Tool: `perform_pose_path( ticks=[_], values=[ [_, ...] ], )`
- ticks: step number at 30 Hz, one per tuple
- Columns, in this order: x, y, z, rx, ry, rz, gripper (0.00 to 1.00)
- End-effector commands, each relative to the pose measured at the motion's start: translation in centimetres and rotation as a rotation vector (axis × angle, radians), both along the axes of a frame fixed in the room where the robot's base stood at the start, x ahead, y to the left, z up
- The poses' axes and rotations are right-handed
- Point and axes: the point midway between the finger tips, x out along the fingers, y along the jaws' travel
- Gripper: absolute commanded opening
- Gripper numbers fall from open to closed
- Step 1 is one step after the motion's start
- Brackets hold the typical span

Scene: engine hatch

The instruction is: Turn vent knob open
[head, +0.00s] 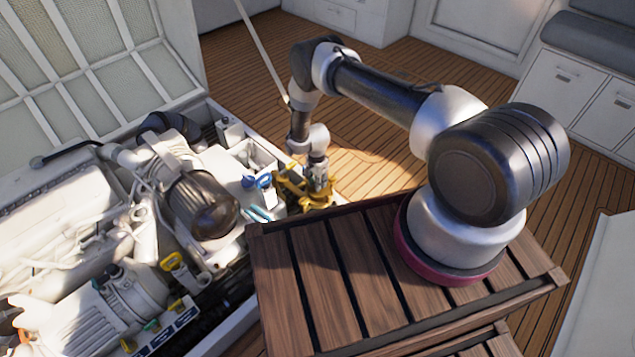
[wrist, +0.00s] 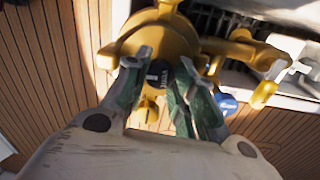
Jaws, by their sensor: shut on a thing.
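The black knob (wrist: 159,76), with a pale mark and small lettering on its face, sits on a brass-coloured housing (wrist: 136,43) in the wrist view. My gripper (wrist: 165,70) has its green-padded fingers on either side of the knob and is shut on it. The fingers hide parts of the knob's sides. In the head view, the brass housing (head: 293,190) stands at the near-right corner of the engine bay. My gripper (head: 318,186) reaches down to it there, and the knob itself cannot be made out.
A blue handle (head: 257,181) lies left of the housing; a blue round part (wrist: 226,103) shows in the wrist view. The engine (head: 203,200) fills the open hatch, its raised lid (head: 85,70) behind. A slatted wooden surface (head: 330,275) is under my arm's base.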

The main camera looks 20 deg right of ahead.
Motion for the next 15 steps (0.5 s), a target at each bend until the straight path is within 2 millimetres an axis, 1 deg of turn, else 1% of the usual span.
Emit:
perform_pose_path(
  ticks=[8, 15],
  values=[
    [0.03, 0.06, 0.02, 0.002, 0.0, 0.174, 0.02],
    [-0.02, 0.07, 0.01, 0.001, 0.001, 0.398, 0.02]
  ],
)
